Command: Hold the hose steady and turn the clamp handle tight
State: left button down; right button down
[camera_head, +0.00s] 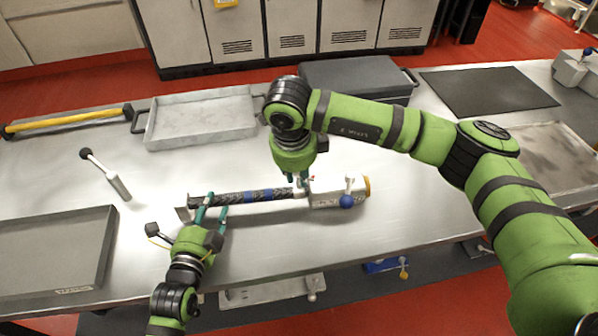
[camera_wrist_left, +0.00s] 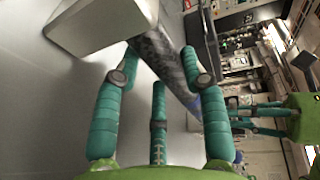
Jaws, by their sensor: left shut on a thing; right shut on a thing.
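The hose (camera_head: 232,198) is dark and braided with blue bands. It lies level from a bracket (camera_head: 186,210) at left to a pale metal fitting (camera_head: 325,199) at right. My left gripper (camera_head: 211,204) is shut on the hose near its left end. In the left wrist view the hose (camera_wrist_left: 165,62) passes between the fingers. My right gripper (camera_head: 300,181) points down at the hose's right end. It is shut on a small part there, seemingly the clamp handle, mostly hidden by the fingers. A white lever with a blue ball (camera_head: 346,201) stands on the fitting.
A loose black-headed tool (camera_head: 108,176) lies left of the hose. A grey tray (camera_head: 205,118) stands behind, and a dark tray (camera_head: 50,250) at front left. A dark case (camera_head: 355,75) and black mat (camera_head: 488,91) are at the back. The bench front edge is close.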

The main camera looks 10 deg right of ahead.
jog(key=m, duration=0.5)
jog(key=shift+w+a+f+m+g+h, duration=0.1)
jog(key=shift+a+m+g+h, duration=0.1)
jog(key=shift+m+g+h, duration=0.15)
jog(key=shift+w+a+m+g, duration=0.15)
jog(key=shift+m+g, duration=0.3)
jog(key=shift+m, duration=1.7)
pick_arm(q)
jog(key=shift+d, duration=0.1)
pick_arm(e)
jog(key=c, duration=1.1)
grip_release()
jog(key=shift+w, duration=0.1)
jog(key=shift+o, duration=0.2)
